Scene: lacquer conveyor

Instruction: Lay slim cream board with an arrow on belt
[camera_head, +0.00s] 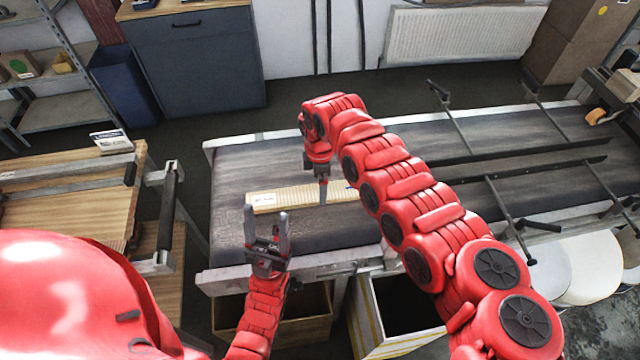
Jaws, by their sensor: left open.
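The slim cream board (292,198) lies across the left part of the dark belt (235,233), roughly level in the picture. It has a pale label near its left end; an arrow on it is too small to make out. Its right end is hidden behind my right arm. My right gripper (323,196) points down at the middle of the board, its fingers seen edge-on in front of it; whether they grip it cannot be told. My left gripper (266,224) is open and empty, fingers up, at the belt's near edge and apart from the board.
Black guide rails (530,167) stand over the right part of the belt. A wooden table (60,210) with a roller frame is at the left. Open boxes (400,305) stand below the belt's near edge. The belt's left end is clear.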

